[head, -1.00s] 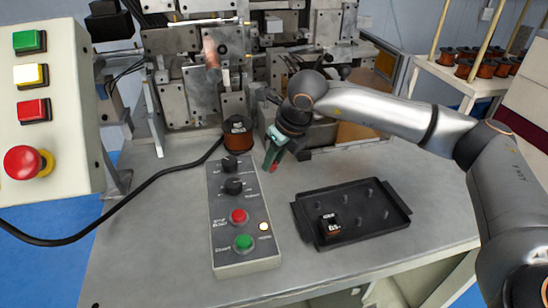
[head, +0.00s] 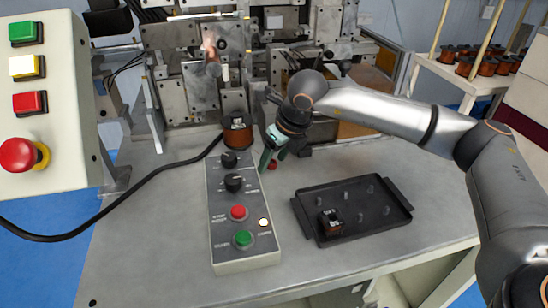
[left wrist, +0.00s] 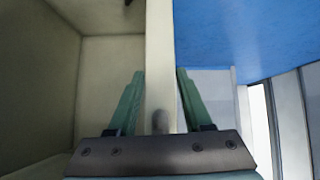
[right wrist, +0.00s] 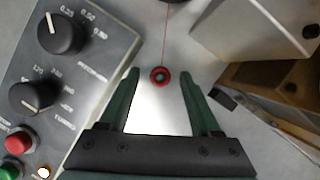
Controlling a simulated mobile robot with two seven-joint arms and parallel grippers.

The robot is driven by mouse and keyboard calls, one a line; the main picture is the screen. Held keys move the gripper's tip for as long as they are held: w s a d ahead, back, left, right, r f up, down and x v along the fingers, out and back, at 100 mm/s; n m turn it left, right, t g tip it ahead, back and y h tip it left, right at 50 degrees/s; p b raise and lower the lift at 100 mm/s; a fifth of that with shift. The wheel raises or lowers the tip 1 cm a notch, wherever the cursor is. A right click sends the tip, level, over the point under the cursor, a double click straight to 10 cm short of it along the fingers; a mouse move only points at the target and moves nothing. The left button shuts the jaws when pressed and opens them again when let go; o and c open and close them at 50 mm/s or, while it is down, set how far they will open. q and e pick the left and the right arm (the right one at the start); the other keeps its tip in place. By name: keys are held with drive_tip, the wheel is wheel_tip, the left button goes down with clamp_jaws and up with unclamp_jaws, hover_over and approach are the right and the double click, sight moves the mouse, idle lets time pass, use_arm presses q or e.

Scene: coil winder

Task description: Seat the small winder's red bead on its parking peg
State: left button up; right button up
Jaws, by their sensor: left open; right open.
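The red bead (right wrist: 159,76) is a small ring just beyond and between my right fingertips in the right wrist view. A grey-green round end, apparently the parking peg's top, shows in its hole; I cannot tell how low the bead sits. A thin red wire runs from it toward the winder. In the head view the bead (head: 272,166) is a red spot below my right gripper (head: 274,158). My right gripper (right wrist: 157,82) is open, with a finger on either side of the bead, neither touching it. My left gripper (left wrist: 158,85) is open, away from the bench.
The control box (head: 240,262) with knobs and buttons stands just left of the bead. A copper coil (head: 238,138) and the winding machine (head: 200,85) are behind. A black tray (head: 308,222) with pegs and one coil lies right. The front bench is clear.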

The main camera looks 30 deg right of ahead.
drive_tip(key=v, duration=1.2)
drive_tip(key=shift+s+r, duration=0.15)
drive_tip(key=shift+r, duration=0.15)
drive_tip(key=shift+f, duration=0.1)
